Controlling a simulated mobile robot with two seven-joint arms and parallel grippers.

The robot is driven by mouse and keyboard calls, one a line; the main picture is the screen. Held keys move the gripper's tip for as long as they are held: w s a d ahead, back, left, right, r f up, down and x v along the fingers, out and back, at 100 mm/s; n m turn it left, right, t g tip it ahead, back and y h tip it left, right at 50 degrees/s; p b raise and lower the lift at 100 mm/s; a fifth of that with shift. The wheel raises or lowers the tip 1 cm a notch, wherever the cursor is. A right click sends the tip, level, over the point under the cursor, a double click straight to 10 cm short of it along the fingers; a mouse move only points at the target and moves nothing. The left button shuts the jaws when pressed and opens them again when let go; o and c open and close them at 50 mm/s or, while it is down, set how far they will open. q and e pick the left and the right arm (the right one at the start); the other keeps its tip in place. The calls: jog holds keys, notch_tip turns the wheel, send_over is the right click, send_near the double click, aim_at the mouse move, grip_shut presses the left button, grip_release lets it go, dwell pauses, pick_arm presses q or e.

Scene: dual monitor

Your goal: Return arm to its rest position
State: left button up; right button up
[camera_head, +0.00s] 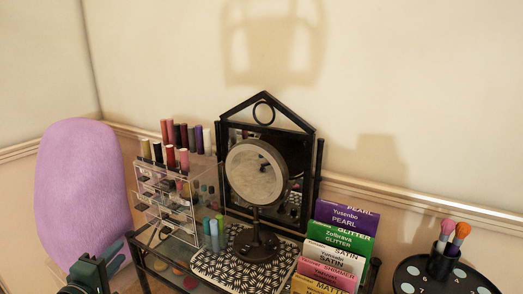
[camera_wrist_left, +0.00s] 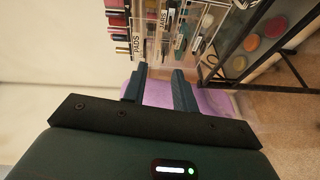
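My left gripper (camera_head: 98,270) shows at the lower left of the head view, in front of the purple chair and left of the vanity table. In the left wrist view its two fingers (camera_wrist_left: 159,88) are apart with nothing between them, and the purple chair (camera_wrist_left: 218,102) lies beyond them. My right gripper is not in the head view.
A vanity table (camera_head: 137,262) holds a clear organizer (camera_head: 150,192) with lipsticks, a round mirror (camera_head: 257,172), a patterned mat (camera_head: 212,268) and colored boxes (camera_head: 338,238). The purple chair (camera_head: 82,190) stands left. A round black stand (camera_head: 425,277) with a brush cup (camera_head: 440,265) is right.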

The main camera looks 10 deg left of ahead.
pick_arm(q)
jog(key=s+d+f+m+g+h+p, duration=0.1)
jog(key=s+d+f+m+g, duration=0.1)
jog(key=s+d+f+m, duration=0.3)
jog(key=s+d+f+m+g+h+p, duration=0.1)
jog(key=s+d+f+m+g, duration=0.1)
jog(key=s+d+f+m, duration=0.3)
jog(key=s+d+f+m+g+h+p, duration=0.1)
jog(key=s+d+f+m, duration=0.5)
jog(key=d, duration=0.8)
jog(key=s+m+g, duration=0.1)
jog(key=s+m, duration=0.2)
jog(key=shift+s+d+g, duration=0.25)
jog(key=shift+d+g, duration=0.15)
